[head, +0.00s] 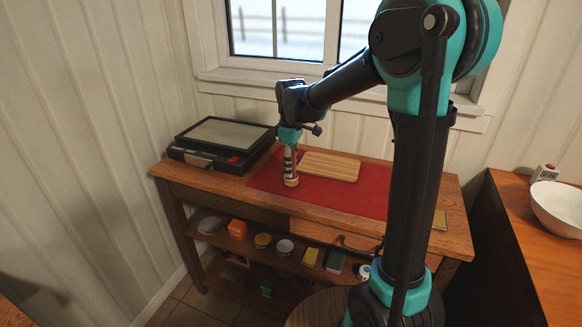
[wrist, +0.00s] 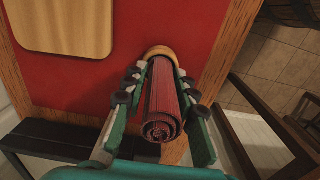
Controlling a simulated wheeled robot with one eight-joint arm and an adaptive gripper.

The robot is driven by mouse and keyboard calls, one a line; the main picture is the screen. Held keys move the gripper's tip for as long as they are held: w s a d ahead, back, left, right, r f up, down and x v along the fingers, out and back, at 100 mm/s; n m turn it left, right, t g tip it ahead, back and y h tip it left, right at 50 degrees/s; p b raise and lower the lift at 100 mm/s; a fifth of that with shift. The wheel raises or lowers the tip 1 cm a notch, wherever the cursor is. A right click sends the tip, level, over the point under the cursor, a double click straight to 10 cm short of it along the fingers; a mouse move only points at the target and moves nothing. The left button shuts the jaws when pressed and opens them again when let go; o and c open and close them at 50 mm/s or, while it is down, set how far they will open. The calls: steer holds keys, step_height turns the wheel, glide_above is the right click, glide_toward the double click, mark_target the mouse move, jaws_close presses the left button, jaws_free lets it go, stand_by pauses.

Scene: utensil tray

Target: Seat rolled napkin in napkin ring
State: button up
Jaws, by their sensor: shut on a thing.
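The rolled napkin (wrist: 163,105) is dark red, with its spiral end towards the wrist camera. My gripper (wrist: 160,84) is shut on it, one finger on each side; the gripper also shows in the head view (head: 290,160), pointing down over the left part of the red mat. The tan napkin ring (wrist: 159,51) is at the napkin's far end, its rim curving behind it. In the head view the ring (head: 291,182) stands on the mat right below the fingers. The napkin's lower end meets the ring's opening; how deep it sits inside is hidden.
The red mat (head: 262,183) covers much of the wooden table (head: 215,182). A wooden board (head: 330,160) lies just right of the gripper. A black tray-like case (head: 182,155) is at the table's left. The mat's right part looks clear. A white bowl (head: 556,207) stands on another counter.

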steer(key=shift+f, duration=0.15)
steer(key=o, duration=1.1)
step_height(320, 180, up, 12)
steer(key=shift+r, duration=0.15)
